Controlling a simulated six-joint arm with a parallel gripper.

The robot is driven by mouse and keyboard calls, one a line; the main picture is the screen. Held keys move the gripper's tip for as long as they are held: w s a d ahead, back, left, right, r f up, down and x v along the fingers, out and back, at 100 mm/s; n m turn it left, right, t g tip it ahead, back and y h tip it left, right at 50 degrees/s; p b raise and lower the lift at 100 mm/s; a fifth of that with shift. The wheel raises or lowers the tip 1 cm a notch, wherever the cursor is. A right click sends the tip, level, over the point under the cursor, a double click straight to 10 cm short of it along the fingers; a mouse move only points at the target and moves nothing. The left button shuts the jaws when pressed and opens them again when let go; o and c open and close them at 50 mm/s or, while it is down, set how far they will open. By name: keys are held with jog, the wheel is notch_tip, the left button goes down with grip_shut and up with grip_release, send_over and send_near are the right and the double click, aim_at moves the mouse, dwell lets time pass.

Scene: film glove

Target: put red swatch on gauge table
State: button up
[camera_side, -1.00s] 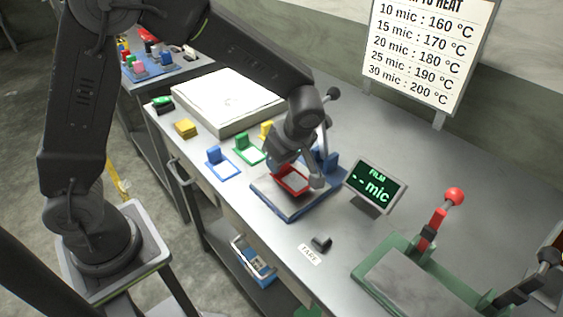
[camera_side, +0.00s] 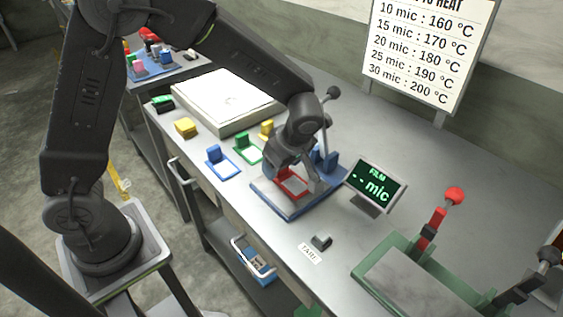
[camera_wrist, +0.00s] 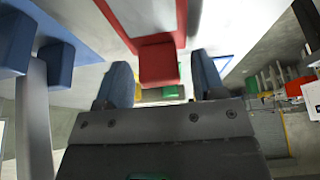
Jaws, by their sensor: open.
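The red swatch (camera_side: 292,187) is a red frame around a pale film with an upright red tab. In the side view it lies over the gauge table (camera_side: 296,213), a blue-edged plate with blue blocks. My gripper (camera_side: 286,168) is just above it and hides part of it. In the wrist view my gripper (camera_wrist: 164,82) is open, with one blue fingertip on each side of the red tab (camera_wrist: 158,64). Clear gaps show between the tab and both fingertips. Whether the frame lies fully flat on the plate is hard to tell.
A gauge display (camera_side: 376,184) reading "-- mic" stands right of the gauge table. Blue (camera_side: 222,162) and green (camera_side: 248,149) swatches lie to the left, with a white slab (camera_side: 228,100) behind. A green press with a red-knobbed lever (camera_side: 428,232) stands at the right.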

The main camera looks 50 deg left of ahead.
aim_at(294, 185)
jog(key=v, duration=1.2)
jog(key=shift+r, duration=0.2)
jog(key=s+a+r+m+t+h, duration=0.2)
jog(key=s+a+m, duration=0.1)
jog(key=s+m, duration=0.6)
jog(key=s+a+r+m+t+h, duration=0.2)
jog(key=s+a+m+t, duration=0.1)
jog(key=s+m, duration=0.5)
jog(key=shift+s+a+r+m+t, duration=0.3)
jog(key=shift+s+a+r+m, duration=0.15)
jog(key=shift+a, duration=0.2)
jog(key=shift+w, duration=0.15)
jog(key=shift+c, duration=0.4)
